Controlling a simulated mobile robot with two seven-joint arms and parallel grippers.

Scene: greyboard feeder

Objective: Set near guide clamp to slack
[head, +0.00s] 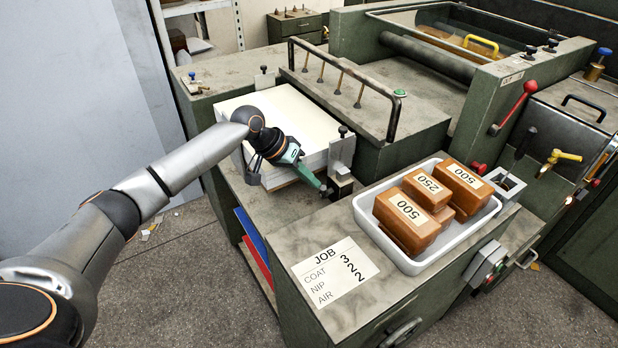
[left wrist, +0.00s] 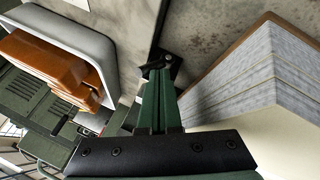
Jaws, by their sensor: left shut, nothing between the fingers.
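The near guide (head: 341,152) is an upright metal plate at the near right corner of the paper stack (head: 290,108), with a small black knob (head: 342,131) on top. My left gripper (head: 325,190) is shut and empty, its green fingers pointing down beside the foot of this guide. In the left wrist view the closed fingertips (left wrist: 158,72) are at or very close to a small dark clamp part (left wrist: 168,62); I cannot tell whether they touch. The clamp's setting cannot be read. The stack (left wrist: 262,78) also shows there at right. My right gripper is not in view.
A white tray (head: 366,222) with orange-brown weights (head: 408,215) stands right of the gripper. A job card (head: 335,272) lies on the near bench top. A black rail (head: 345,70) rises behind the stack. Open floor (head: 180,270) is at left.

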